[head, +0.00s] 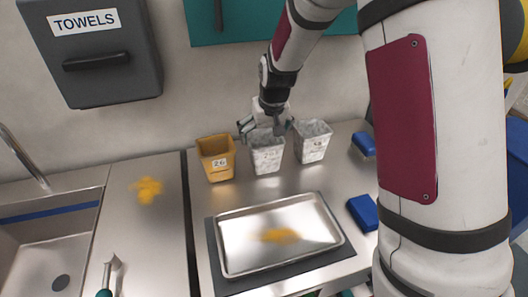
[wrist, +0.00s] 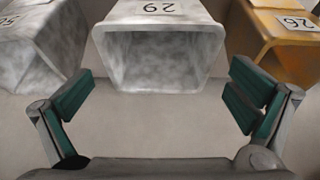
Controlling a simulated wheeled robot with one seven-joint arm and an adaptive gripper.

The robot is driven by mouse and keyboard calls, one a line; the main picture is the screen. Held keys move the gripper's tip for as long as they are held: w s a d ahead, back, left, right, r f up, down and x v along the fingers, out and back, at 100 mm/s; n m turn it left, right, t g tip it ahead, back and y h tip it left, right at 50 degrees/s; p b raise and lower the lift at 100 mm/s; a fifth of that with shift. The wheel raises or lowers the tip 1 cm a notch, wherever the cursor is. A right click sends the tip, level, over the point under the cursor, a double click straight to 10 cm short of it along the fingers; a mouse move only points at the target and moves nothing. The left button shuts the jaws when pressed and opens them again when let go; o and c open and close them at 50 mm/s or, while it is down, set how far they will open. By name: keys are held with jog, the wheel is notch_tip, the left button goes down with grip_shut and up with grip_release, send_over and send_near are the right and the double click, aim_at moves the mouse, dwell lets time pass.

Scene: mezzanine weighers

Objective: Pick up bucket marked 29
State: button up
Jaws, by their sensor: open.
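The bucket marked 29 (wrist: 160,50) is grey-white and mottled, and fills the top middle of the wrist view, its label upside down there. In the head view it is the middle bucket (head: 267,158) of a row of three on the steel counter, its top partly covered by my gripper. My gripper (head: 263,128) is open and empty, at the mouth of this bucket. In the wrist view the green-padded fingers (wrist: 160,95) are spread to either side, below the bucket's rim in the picture; I see no contact.
A yellow bucket marked 26 (head: 216,160) stands to the left and another grey-white bucket (head: 312,145) to the right, both close. A metal tray (head: 232,262) lies in front. Blue blocks (head: 363,213) sit at right. A towel dispenser (head: 95,75) hangs on the wall.

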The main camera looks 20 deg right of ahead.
aim_at(264, 142)
jog(key=x, duration=0.4)
jog(key=shift+s+f+p, duration=0.15)
jog(key=shift+s+p, duration=0.2)
jog(key=shift+w+f, duration=0.25)
jog(key=shift+f, duration=0.25)
jog(key=c, duration=1.5)
